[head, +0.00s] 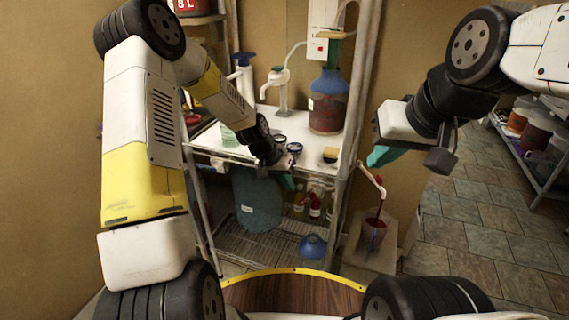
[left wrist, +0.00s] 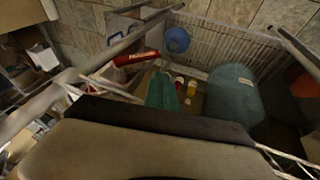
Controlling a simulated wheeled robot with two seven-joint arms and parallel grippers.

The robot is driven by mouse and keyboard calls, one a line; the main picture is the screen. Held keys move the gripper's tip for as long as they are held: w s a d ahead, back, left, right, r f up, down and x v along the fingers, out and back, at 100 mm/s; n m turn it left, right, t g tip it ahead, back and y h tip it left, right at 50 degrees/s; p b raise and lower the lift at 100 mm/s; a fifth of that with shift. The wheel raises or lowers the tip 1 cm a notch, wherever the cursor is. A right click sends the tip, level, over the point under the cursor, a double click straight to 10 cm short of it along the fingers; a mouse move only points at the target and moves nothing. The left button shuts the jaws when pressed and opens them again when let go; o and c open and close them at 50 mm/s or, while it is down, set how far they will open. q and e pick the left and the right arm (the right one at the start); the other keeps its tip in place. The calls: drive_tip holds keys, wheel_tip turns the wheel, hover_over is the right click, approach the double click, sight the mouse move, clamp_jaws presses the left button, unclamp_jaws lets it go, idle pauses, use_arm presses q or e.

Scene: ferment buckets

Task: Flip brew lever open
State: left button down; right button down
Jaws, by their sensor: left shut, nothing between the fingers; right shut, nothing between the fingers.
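I cannot tell for sure which part is the brew lever. A white tap-like fitting with a green top (head: 279,77) stands on the white upper shelf. A blue bottle with dark red contents (head: 328,100) stands to its right. My right gripper (head: 385,155) is shut and empty, right of the shelf.
The lower wire rack holds a large blue-grey container (head: 257,200), small bottles (head: 314,208) and a blue round vessel (head: 312,247). Shelf posts stand close to both grippers. Another shelf with buckets (head: 533,140) is at the far right. Tiled floor is open between.

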sight(308, 198)
use_arm(q)
drive_tip(key=d+f, duration=0.1)
drive_tip(key=s+d+f, duration=0.1)
drive_tip(key=d, duration=0.1)
drive_tip(key=shift+f, duration=0.25)
drive_tip(key=shift+d+f, duration=0.1)
drive_tip(key=shift+f, duration=0.75)
drive_tip(key=shift+r, duration=0.15)
drive_tip(key=shift+r, duration=0.7)
